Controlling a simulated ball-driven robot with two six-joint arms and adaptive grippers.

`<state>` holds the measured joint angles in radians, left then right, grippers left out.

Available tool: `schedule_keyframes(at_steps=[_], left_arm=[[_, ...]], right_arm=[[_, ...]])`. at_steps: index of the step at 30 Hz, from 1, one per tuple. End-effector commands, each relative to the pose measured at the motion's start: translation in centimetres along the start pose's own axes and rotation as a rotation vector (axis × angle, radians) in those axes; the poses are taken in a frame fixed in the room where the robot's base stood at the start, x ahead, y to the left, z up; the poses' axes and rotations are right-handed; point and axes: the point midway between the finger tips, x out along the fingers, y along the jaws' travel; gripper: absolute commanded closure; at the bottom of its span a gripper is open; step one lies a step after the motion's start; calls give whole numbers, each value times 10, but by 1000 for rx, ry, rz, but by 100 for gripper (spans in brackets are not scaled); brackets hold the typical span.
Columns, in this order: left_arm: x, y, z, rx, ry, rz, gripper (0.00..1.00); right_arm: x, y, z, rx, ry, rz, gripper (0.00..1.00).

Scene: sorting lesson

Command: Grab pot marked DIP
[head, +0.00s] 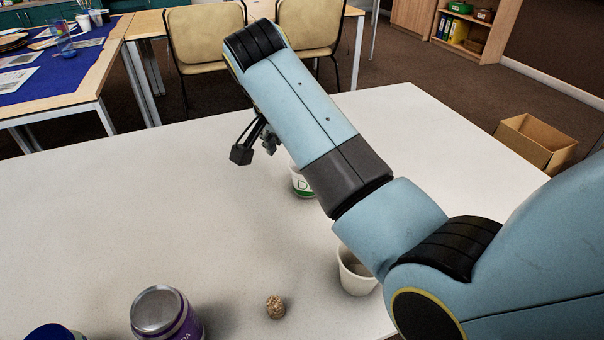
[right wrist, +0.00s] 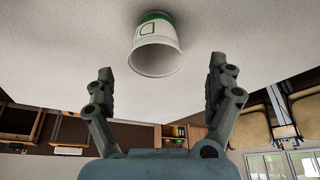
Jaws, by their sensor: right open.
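A white pot with a green band and a green letter D (head: 302,182) stands on the white table (head: 120,200), partly hidden behind my right arm in the head view. It also shows in the right wrist view (right wrist: 155,46), ahead of the fingertips and between their lines; only the D of its marking is readable. My right gripper (head: 256,148) is open and empty, apart from the pot. Its two fingers show in the right wrist view (right wrist: 162,75). My left gripper is not in view.
A plain white cup (head: 352,276) stands near my right arm. A small brown ball (head: 275,307), a purple can with a silver lid (head: 166,312) and a dark blue lidded thing (head: 54,332) are at the front. The table's middle and left are clear. Chairs (head: 205,40) stand behind.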

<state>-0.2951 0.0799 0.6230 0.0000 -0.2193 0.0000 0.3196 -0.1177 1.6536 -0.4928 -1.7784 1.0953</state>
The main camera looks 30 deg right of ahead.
Motion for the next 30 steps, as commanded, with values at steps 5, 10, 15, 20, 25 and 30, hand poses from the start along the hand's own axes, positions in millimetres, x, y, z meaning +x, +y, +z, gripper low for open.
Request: schedule_keyframes(at_steps=[5, 10, 15, 20, 25, 30], left_arm=[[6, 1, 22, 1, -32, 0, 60], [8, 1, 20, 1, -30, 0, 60], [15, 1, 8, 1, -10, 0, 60], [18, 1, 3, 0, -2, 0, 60], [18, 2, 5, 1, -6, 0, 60], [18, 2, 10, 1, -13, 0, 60]], right_arm=[[31, 1, 0, -3, 0, 4, 11], [44, 2, -1, -2, 2, 4, 11], [72, 5, -4, -3, 2, 5, 11], [89, 4, -4, -2, 1, 3, 11], [91, 4, -4, -2, 1, 1, 11], [91, 4, -4, -2, 1, 1, 22]])
